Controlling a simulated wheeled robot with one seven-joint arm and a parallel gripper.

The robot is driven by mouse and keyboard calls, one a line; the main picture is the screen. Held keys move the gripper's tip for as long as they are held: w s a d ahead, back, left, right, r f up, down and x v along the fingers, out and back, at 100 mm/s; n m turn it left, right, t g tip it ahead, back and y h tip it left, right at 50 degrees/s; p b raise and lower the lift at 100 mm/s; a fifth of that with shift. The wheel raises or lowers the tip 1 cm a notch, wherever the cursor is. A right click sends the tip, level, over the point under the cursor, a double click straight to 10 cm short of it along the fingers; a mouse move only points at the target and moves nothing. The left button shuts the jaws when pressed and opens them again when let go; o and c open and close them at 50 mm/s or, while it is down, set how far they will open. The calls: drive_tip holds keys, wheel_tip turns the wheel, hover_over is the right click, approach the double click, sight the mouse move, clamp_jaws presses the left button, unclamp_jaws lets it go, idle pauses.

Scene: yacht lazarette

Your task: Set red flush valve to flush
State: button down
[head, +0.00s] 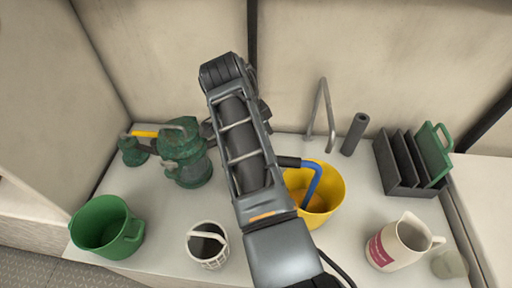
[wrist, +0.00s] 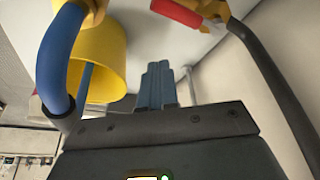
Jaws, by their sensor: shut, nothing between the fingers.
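The red flush valve's handle (wrist: 177,12) shows at the top of the wrist view, a red grip beside brass-coloured fittings. A blue hose (wrist: 60,55) runs from a fitting at upper left, and a dark hose (wrist: 275,85) curves down at right. In the head view the valve is hidden behind my arm. My gripper (wrist: 155,70) shows in the wrist view with its blue-grey fingers together and empty. The red handle lies above them in that picture; I see no contact. In the head view my gripper is hidden by the arm.
A yellow bucket (head: 330,190) takes the blue hose end. A green strainer (head: 187,165) with a yellow lever (head: 145,134) stands left. A green mug (head: 103,226), white basket (head: 207,245), cream jug (head: 400,243) and dark rack (head: 392,165) stand around the counter.

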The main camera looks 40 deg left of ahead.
drive_tip(key=v, duration=0.4)
drive_tip(key=w+v, duration=0.1)
drive_tip(key=shift+s+a+r+b, duration=0.2)
drive_tip(key=shift+a+r+b, duration=0.15)
drive_tip(key=shift+r, duration=0.15)
